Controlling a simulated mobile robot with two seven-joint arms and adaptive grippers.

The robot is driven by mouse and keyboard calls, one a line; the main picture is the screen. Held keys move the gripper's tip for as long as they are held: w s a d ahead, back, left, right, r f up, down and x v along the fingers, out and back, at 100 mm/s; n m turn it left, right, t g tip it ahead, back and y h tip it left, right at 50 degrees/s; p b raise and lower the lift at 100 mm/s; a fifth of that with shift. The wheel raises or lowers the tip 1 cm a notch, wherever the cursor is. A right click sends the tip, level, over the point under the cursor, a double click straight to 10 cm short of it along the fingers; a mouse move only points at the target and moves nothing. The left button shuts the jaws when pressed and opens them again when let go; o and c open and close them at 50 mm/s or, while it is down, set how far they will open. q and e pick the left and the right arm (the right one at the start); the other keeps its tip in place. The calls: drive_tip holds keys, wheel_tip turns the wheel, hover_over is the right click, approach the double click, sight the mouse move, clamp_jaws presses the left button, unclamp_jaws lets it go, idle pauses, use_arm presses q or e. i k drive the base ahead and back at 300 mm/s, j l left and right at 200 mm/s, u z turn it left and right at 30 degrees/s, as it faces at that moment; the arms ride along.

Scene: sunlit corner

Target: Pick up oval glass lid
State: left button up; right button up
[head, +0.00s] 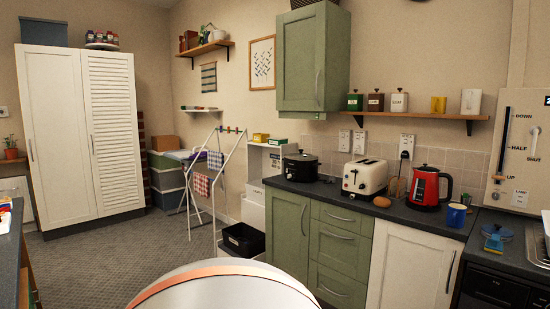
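A black slow cooker (300,168) stands on the dark worktop at the left end of the green cabinets. What looks like its oval glass lid (301,157) sits on top, small and dark from here, so its glass and handle are hard to make out. Neither of my grippers is in view.
A white toaster (363,176), a red kettle (427,187) and a blue mug (456,214) stand right of the cooker on the worktop (340,199). A drying rack (208,185) and white shelf unit (262,168) are left of it. Carpet (110,265) lies open at left.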

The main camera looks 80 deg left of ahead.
sight(299, 156)
drive_tip(key=u, duration=2.4)
drive_tip(key=i+j+z, duration=0.3)
drive_tip(key=i, duration=0.65)
drive_tip(key=i+j+z, duration=0.3)
drive_tip(key=i+j, duration=0.3)
drive_tip(key=i, duration=0.25)
drive_tip(key=i+j+z, duration=0.3)
drive_tip(key=i+j, duration=0.45)
drive_tip(key=i, duration=0.1)
